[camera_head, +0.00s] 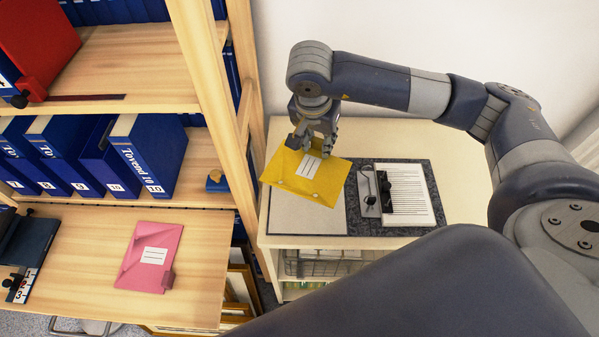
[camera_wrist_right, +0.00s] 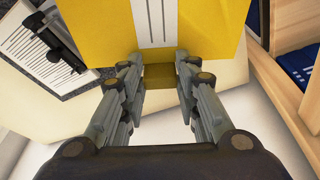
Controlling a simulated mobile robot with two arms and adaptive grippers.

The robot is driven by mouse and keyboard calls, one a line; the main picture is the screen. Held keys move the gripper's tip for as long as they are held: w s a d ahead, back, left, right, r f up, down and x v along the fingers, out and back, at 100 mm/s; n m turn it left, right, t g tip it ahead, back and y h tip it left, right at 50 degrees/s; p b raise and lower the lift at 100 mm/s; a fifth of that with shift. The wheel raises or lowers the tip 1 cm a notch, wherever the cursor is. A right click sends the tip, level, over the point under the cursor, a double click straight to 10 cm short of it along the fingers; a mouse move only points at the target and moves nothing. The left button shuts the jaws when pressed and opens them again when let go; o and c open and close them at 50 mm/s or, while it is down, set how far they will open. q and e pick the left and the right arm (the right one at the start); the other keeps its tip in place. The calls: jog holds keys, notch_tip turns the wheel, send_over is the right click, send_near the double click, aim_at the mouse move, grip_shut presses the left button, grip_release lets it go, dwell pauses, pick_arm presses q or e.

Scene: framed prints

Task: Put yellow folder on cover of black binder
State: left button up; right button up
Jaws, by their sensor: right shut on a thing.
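The yellow folder (camera_head: 305,172), with a white label, is tilted over the left part of the pale cabinet top. My right gripper (camera_head: 313,140) is shut on its far edge; the wrist view shows a small yellow tab (camera_wrist_right: 160,73) between the fingers. Below and right of it lies an open dark binder (camera_head: 432,188), with a lever mechanism and white sheets on its right side and a plain grey inner cover (camera_head: 300,220) on its left. The folder overlaps this cover in the head view; I cannot tell if they touch. My left gripper is not in view.
The cabinet top (camera_head: 460,165) is bare around the binder. A wooden shelf unit (camera_head: 200,60) with blue binders (camera_head: 150,150) stands at the left. A pink folder (camera_head: 150,255) lies on its lower board. A dark binder (camera_head: 30,245) lies at the far left.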

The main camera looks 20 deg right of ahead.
aim_at(317, 155)
notch_tip(317, 155, down, 3)
jog(key=shift+r+p, duration=0.1)
jog(key=shift+p, duration=0.25)
jog(key=f, duration=0.2)
jog(key=shift+s+f+p, duration=0.3)
jog(key=shift+s+f, duration=0.05)
jog(key=shift+f, duration=0.45)
jog(key=x, duration=0.3)
jog(key=shift+s+a+f+p, duration=0.1)
jog(key=shift+a+f+p, duration=0.05)
jog(key=shift+a+p, duration=0.2)
jog(key=shift+f, duration=0.2)
jog(key=o, duration=1)
jog(key=shift+o, duration=0.7)
jog(key=shift+r, duration=0.2)
jog(key=b+v, duration=0.2)
jog(key=v, duration=1)
jog(key=shift+b, duration=0.3)
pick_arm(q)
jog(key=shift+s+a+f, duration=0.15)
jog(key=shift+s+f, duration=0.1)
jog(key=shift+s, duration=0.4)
